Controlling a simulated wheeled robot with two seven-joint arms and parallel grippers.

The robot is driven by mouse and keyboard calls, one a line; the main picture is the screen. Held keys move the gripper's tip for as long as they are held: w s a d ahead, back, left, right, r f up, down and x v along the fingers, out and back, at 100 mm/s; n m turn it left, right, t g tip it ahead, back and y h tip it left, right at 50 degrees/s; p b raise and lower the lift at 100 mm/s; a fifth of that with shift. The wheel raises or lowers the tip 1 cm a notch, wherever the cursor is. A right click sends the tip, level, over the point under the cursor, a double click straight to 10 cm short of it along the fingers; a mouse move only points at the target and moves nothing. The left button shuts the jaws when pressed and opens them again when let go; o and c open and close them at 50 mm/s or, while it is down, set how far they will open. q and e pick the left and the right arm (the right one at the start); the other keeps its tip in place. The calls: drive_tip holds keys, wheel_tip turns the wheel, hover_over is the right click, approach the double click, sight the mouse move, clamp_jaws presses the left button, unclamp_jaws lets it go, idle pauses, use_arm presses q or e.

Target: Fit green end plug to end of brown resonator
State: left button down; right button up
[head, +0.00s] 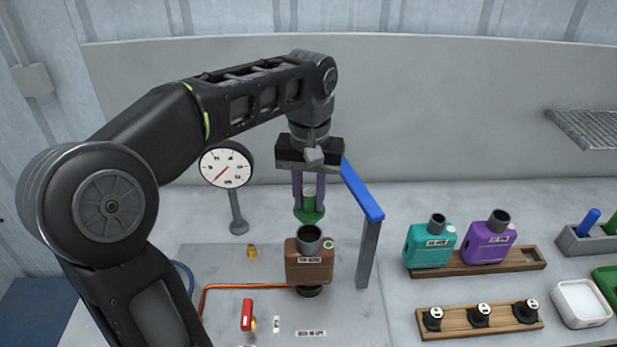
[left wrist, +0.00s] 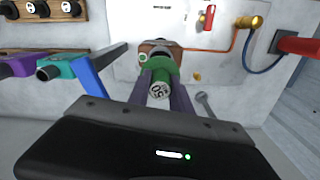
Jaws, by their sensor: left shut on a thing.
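The brown resonator (head: 309,268) stands upright on a small black stand on the bench, with its dark open neck (head: 309,239) facing up. My left gripper (head: 309,205) points down just above that neck. It is shut on the green end plug (head: 310,214), which hangs between its purple fingers. A small gap shows between plug and neck in the head view. In the left wrist view the green plug (left wrist: 160,80) shows between the fingers and covers part of the resonator (left wrist: 153,48). My right gripper is not in view.
A blue-topped post (head: 362,190) stands close to the right of my gripper. A dial gauge (head: 226,167) stands at the left. Teal (head: 430,245) and purple (head: 487,242) resonators sit on a wooden rack at the right. A copper pipe (head: 240,286) and red valve (head: 247,313) lie in front.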

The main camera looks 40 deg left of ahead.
sight(309, 210)
use_arm(q)
drive_tip(key=shift+s+d, duration=0.1)
drive_tip(key=shift+f, duration=0.1)
drive_tip(key=shift+f, duration=1.6)
drive_tip(key=shift+f+b, duration=1.1)
drive_tip(key=shift+f, duration=0.45)
idle(0.3)
idle(0.5)
drive_tip(key=c, duration=1.1)
unclamp_jaws()
